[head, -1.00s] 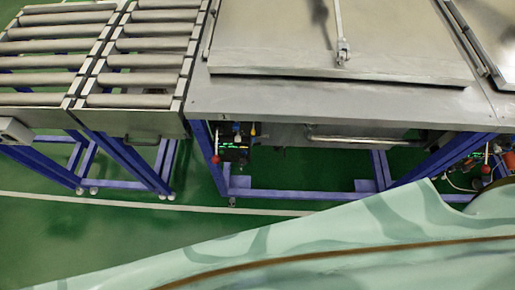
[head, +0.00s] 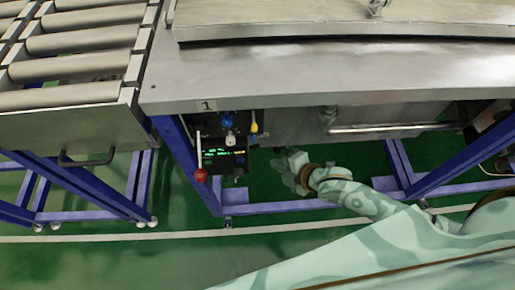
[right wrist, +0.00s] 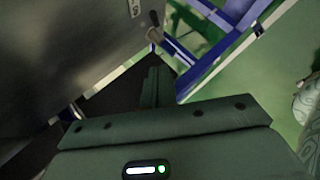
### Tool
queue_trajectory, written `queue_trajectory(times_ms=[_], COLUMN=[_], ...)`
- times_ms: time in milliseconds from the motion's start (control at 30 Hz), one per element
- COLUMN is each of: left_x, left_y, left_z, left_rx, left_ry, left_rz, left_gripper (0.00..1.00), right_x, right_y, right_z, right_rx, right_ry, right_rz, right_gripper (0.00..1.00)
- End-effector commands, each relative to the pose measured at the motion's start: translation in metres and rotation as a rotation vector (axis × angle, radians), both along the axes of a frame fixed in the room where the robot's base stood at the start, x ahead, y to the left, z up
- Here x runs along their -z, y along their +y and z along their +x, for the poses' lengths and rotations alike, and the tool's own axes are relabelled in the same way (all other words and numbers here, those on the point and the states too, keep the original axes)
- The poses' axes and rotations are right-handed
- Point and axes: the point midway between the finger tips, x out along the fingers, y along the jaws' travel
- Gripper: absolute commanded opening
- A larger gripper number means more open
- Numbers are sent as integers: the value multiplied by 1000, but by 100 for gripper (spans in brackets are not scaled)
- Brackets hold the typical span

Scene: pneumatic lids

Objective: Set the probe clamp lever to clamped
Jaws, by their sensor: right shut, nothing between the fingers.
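A lever with a red ball knob (head: 201,175) hangs down at the left of a small control panel (head: 226,155) under the steel table's front edge. I cannot read whether this is the probe clamp lever. The panel carries blue, white and yellow fittings and green lights. My right gripper (head: 284,165) is to the right of the panel, apart from the lever, below the table edge. In the right wrist view its dark fingers (right wrist: 157,88) are together and hold nothing. The lever does not show clearly in that view. My left gripper is out of view.
The steel table (head: 330,75) with a plate marked 1 overhangs the panel. A horizontal bar handle (head: 390,128) is to its right. Blue frame legs (head: 183,160) stand close to the lever. A roller conveyor (head: 75,70) is at the left. Green floor (head: 130,260) is open in front.

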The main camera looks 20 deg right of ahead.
Motion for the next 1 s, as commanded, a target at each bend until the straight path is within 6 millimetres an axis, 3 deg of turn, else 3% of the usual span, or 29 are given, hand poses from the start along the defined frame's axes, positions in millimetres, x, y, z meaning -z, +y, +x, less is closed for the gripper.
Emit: queue_trajectory(times_ms=[467, 833, 1000], left_x=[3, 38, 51], left_y=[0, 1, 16], left_z=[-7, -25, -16], left_rx=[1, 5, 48], left_ry=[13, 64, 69], left_rz=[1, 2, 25], left_gripper=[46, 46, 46], right_x=[5, 52, 72], right_y=[2, 27, 35], right_z=[5, 53, 77], right_rx=[-11, -10, -11], right_ry=[-8, -3, -3], right_rz=[-17, -14, -17], right_gripper=[0, 0, 0])
